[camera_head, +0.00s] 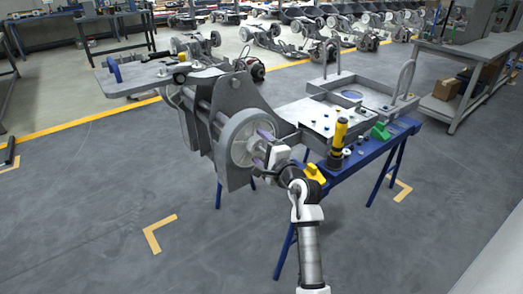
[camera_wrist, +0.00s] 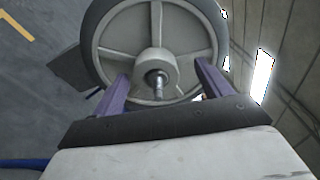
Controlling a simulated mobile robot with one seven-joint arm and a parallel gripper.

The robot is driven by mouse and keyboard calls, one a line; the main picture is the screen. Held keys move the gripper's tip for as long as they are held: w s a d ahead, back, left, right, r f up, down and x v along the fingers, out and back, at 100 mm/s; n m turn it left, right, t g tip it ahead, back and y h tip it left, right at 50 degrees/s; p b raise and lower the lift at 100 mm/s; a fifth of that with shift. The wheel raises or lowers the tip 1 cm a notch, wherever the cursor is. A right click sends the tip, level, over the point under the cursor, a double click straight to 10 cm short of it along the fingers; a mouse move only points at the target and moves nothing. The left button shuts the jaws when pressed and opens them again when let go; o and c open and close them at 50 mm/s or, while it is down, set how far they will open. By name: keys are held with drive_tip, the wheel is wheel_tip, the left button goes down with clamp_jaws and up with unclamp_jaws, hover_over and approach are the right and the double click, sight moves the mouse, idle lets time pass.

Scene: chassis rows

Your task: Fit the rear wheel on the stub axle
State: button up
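The rear wheel (camera_head: 228,136) is grey with a spoked rim and stands upright against the side plate of the chassis (camera_head: 240,92). In the wrist view the wheel (camera_wrist: 120,40) faces me, and the stub axle's threaded end (camera_wrist: 158,84) sticks out through its hub (camera_wrist: 150,63). My gripper (camera_head: 257,148) is in front of the hub. In the wrist view its two purple fingers (camera_wrist: 160,68) are spread on either side of the hub, with a gap on each side, holding nothing. How far the wheel is seated behind cannot be seen.
A blue bench (camera_head: 372,153) right of the wheel holds a yellow-handled tool (camera_head: 339,134), a green part (camera_head: 380,131) and a yellow part (camera_head: 314,173). A grey workbench (camera_head: 470,48) stands at the right. Floor at the front left is clear.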

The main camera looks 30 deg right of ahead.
drive_tip(key=shift+f, duration=0.3)
drive_tip(key=s+b, duration=0.4)
drive_tip(key=s, duration=0.9)
drive_tip(key=shift+s+a+r, duration=0.3)
drive_tip(key=shift+s+r, duration=0.05)
